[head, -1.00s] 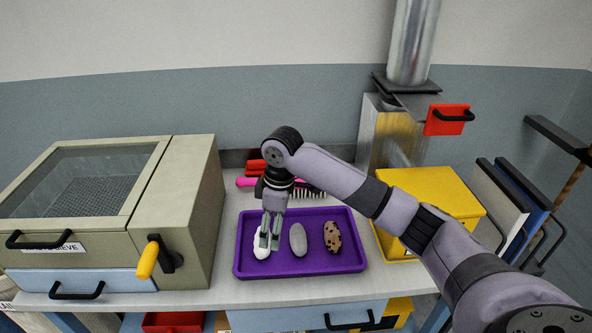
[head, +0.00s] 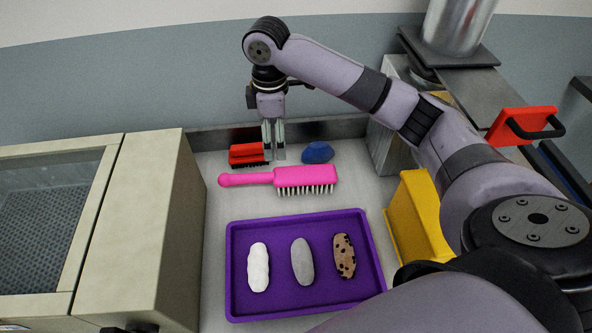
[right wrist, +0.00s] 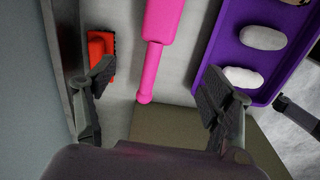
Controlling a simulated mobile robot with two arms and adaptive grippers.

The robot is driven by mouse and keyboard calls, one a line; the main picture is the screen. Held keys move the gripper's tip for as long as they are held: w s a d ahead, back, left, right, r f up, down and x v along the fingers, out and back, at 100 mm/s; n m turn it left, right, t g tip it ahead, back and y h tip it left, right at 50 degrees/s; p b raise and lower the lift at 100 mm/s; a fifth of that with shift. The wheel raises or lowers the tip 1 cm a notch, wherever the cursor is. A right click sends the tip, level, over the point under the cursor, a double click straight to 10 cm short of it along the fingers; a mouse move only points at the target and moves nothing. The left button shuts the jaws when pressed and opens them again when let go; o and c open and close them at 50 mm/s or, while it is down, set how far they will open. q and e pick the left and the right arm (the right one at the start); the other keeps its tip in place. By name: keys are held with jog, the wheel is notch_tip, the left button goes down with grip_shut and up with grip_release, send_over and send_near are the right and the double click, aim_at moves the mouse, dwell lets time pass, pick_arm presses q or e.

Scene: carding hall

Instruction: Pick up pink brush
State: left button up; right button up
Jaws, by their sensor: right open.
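The pink brush (head: 290,178) lies on the worktop behind the tray, its handle to the left and its pale bristles toward the front. In the right wrist view the brush (right wrist: 158,40) runs down the middle between the two fingers, with its handle end nearest. My right gripper (head: 274,155) is open and empty, pointing down; in the head view its tips show just behind the brush handle, near the red brush. The right wrist view shows its fingers (right wrist: 160,82) wide apart. My left gripper is not in view.
A purple tray (head: 236,290) holds white, grey and spotted rolls. A red brush (head: 245,152) and a blue object (head: 318,152) lie behind the pink brush. A beige sieve box (head: 150,220) stands left, a yellow box (head: 415,215) right.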

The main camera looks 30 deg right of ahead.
jog(key=p, duration=0.1)
send_over(279, 174)
jog(key=f, duration=0.5)
jog(key=shift+s+a+f, duration=0.3)
jog(key=shift+a, duration=0.05)
jog(key=f+p, duration=0.1)
jog(key=f, duration=0.3)
jog(key=shift+w+f, duration=0.1)
jog(key=shift+w, duration=0.1)
jog(key=f, duration=0.1)
jog(key=f+p, duration=0.1)
jog(key=f, duration=0.1)
jog(key=f+p, duration=0.1)
jog(key=f, duration=0.1)
jog(key=shift+w+d, duration=0.1)
jog(key=shift+d, duration=0.3)
jog(key=shift+f, duration=0.15)
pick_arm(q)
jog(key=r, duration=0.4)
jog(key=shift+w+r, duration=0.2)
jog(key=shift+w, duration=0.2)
pick_arm(e)
jog(key=shift+c, duration=0.5)
jog(key=c, duration=1.3)
